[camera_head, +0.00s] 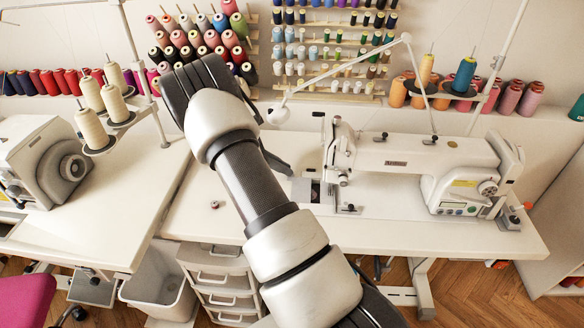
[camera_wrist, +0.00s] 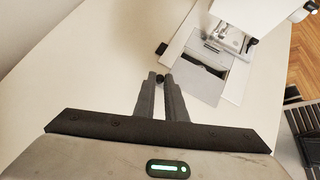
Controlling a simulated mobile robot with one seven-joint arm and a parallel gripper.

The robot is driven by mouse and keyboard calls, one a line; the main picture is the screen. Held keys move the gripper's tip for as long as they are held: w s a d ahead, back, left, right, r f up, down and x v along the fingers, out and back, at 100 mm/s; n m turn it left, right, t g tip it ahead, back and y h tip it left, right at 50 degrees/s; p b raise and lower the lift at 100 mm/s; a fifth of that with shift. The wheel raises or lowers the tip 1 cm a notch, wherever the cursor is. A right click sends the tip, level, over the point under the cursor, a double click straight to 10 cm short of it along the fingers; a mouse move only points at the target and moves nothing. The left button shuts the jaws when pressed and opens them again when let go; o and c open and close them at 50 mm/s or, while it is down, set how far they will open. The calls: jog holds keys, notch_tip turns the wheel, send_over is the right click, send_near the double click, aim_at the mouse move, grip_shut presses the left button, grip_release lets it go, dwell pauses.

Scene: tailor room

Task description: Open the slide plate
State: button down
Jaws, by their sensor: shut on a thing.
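The slide plate appears to be the grey flat panel (camera_wrist: 204,82) beside the needle area of the white sewing machine (camera_wrist: 252,16) in the wrist view. A dark slot shows along its upper edge. In the head view a grey plate (camera_head: 304,190) lies at the left end of the sewing machine (camera_head: 415,160). In the wrist view my gripper (camera_wrist: 162,78) has its two fingers close together, just left of the panel. A small dark round piece (camera_wrist: 160,78) sits between the fingertips; whether it joins the panel is unclear. In the head view my arm hides most of the gripper.
A small bobbin-like thing (camera_head: 214,204) lies on the white table (camera_head: 195,215). Another machine (camera_head: 45,160) stands at the left. Cream thread cones (camera_head: 92,130) and a thin stand rise near my arm. Thread racks line the wall. The tabletop left of my fingers is clear.

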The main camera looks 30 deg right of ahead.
jog(key=shift+w+a, duration=0.95)
jog(key=shift+a, duration=0.25)
jog(key=c, duration=1.8)
grip_release()
jog(key=p+v, duration=0.1)
jog(key=v, duration=1.6)
jog(key=shift+s+a+r+p, duration=0.1)
jog(key=shift+a+p, duration=0.1)
jog(key=shift+p, duration=0.2)
jog(key=shift+r, duration=0.1)
